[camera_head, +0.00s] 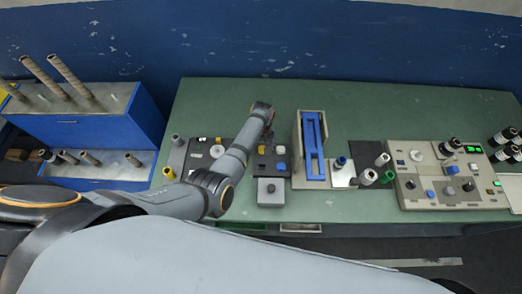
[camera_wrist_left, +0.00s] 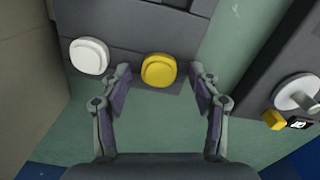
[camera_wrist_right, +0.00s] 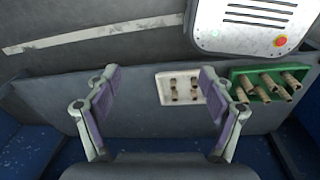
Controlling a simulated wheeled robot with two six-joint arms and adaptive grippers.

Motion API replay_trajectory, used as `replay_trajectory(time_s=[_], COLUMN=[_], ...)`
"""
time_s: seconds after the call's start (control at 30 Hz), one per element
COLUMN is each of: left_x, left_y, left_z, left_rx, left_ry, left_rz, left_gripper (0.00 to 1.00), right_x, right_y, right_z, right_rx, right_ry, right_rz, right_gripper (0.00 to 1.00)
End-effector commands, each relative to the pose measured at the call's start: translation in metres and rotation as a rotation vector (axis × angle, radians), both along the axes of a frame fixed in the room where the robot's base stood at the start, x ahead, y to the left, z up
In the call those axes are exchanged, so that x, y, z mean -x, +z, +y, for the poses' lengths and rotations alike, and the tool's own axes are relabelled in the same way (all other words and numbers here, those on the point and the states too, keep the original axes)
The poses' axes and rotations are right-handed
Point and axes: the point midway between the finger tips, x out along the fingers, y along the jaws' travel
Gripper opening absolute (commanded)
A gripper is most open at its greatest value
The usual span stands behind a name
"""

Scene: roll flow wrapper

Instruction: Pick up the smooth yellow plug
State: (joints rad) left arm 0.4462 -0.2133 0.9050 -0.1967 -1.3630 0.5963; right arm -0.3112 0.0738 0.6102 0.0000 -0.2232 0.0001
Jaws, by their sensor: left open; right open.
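The smooth yellow plug (camera_wrist_left: 158,70) is a round, glossy knob near the edge of a dark grey panel in the left wrist view. It also shows in the head view (camera_head: 261,149). My left gripper (camera_wrist_left: 163,82) is open, its two fingers apart on either side of the plug in the picture. The fingers appear clear of the plug; the height gap cannot be told. In the head view the left gripper (camera_head: 262,108) is over the far part of the green table. My right gripper (camera_wrist_right: 161,82) is open and empty in its wrist view.
A white plug (camera_wrist_left: 89,57) sits close beside the yellow one. Another panel with a round disc (camera_wrist_left: 297,92) and a small yellow part (camera_wrist_left: 274,120) lies to the right. The blue-framed stand (camera_head: 313,145) rises right of the plug panel in the head view.

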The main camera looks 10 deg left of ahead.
Motion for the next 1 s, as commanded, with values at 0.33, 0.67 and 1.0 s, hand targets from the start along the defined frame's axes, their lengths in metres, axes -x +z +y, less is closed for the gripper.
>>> replay_trajectory(time_s=[0.33,0.67,1.0], left_x=[0.0,0.001,-0.002], left_y=[0.001,0.001,0.025], left_z=[0.0,0.0,0.004], left_rx=[0.0,-0.001,0.0], left_ry=[0.0,0.0,-0.002], left_rz=[0.001,0.003,0.001], left_gripper=[0.22,0.22,0.22], right_x=[-0.023,-0.014,-0.014], right_y=[0.003,0.003,0.026], right_z=[-0.005,-0.006,-0.005], right_rx=[0.006,0.007,0.007], right_ry=[0.004,0.003,0.003], right_rz=[-0.037,-0.023,-0.022], right_gripper=[0.82,0.82,0.82])
